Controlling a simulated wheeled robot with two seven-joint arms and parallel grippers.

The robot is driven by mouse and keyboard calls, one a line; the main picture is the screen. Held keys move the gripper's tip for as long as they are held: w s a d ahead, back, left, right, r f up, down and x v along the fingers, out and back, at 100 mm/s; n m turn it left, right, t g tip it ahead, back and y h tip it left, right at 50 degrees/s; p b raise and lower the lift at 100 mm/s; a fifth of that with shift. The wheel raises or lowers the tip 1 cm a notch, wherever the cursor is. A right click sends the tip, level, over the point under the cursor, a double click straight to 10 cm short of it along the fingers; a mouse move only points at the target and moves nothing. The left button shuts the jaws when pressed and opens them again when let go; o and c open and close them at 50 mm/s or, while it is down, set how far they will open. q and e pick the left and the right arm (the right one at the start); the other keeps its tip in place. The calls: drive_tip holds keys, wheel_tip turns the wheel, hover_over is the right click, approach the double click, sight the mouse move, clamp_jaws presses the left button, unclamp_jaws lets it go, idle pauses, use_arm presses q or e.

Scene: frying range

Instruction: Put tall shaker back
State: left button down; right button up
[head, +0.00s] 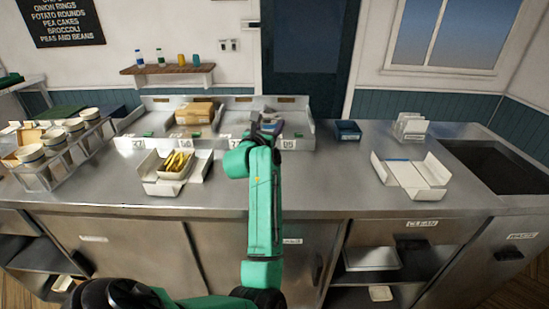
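No tall shaker can be made out with certainty. Small bottles or shakers stand on the wooden wall shelf (168,69): a blue-capped one (139,58), a second one (160,57) and two yellow ones (181,60). My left arm comes in from the lower left and reaches up over the counter. Its gripper (269,124) is at the right end of the steel trough, by the 05 label, right of and lower than the shelf. The fingers are small and dark, partly hidden by the wrist, so their state and any held thing are unclear. My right gripper is out of view.
An open box with yellow food (177,163) and an empty open box (412,178) lie on the steel counter (330,185). A rack of cups (62,150) stands left. A blue container (348,131) and a sink (500,168) are right. The counter's middle right is clear.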

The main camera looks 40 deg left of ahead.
use_arm(q)
drive_tip(key=f, duration=1)
drive_tip(key=shift+w+d+f, duration=0.2)
drive_tip(key=shift+d+f, duration=0.05)
drive_tip(key=shift+f, duration=0.05)
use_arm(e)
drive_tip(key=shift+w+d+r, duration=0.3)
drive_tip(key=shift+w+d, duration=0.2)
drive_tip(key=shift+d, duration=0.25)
use_arm(q)
drive_tip(key=shift+d, duration=0.1)
drive_tip(key=shift+c, duration=0.8)
unclamp_jaws()
drive_tip(key=shift+f, duration=0.1)
